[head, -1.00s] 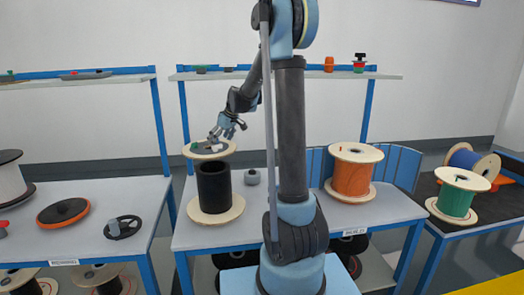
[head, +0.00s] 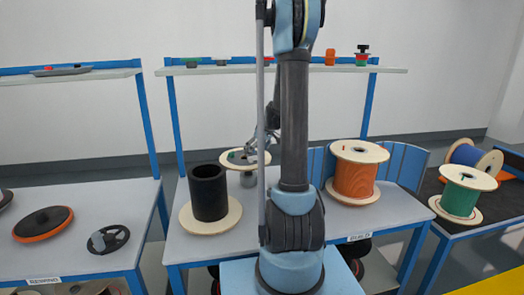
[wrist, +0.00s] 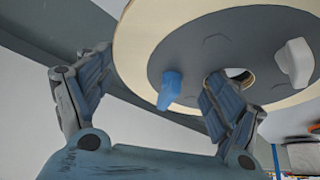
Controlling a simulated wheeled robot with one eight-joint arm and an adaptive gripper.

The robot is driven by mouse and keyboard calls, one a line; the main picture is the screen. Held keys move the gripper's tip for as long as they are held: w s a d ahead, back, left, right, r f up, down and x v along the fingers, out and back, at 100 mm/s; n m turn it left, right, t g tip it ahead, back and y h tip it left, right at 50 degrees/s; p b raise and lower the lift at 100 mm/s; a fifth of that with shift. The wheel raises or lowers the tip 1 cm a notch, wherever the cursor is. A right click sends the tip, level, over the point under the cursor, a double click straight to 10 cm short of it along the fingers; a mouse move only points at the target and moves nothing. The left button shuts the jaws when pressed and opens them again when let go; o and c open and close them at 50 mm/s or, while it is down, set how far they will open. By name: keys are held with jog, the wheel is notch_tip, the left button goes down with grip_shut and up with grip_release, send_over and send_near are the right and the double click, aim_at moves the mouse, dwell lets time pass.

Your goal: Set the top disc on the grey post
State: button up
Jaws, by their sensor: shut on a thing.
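The top disc (head: 240,157), a pale wooden ring with a grey face, is held by my gripper (wrist: 160,68). In the wrist view the disc (wrist: 150,50) fills the upper right, with a centre hole, a blue tab and a white tab. One finger overlaps its face and the other stands left of its rim; the exact grip point is unclear. In the head view my gripper is partly hidden behind my own arm.
An orange spool (head: 354,175) stands to the right on the same table. A shelf (head: 225,71) runs behind. Another table with a black-and-orange disc (head: 43,224) is at left.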

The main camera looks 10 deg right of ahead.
jog(key=shift+d+f, duration=0.2)
jog(key=shift+d, duration=0.2)
jog(key=shift+d+f, duration=0.15)
jog(key=shift+f, duration=0.4)
jog(key=shift+d+f, duration=0.15)
jog(key=shift+f, duration=0.4)
notch_tip(320, 180, down, 4)
jog(key=shift+r, duration=0.2)
jog(key=shift+w+f, duration=0.1)
jog(key=shift+f, duration=0.25)
dwell(0.7)
jog(key=o, duration=1)
jog(key=shift+c, duration=0.2)
jog(key=shift+v, duration=5.5)
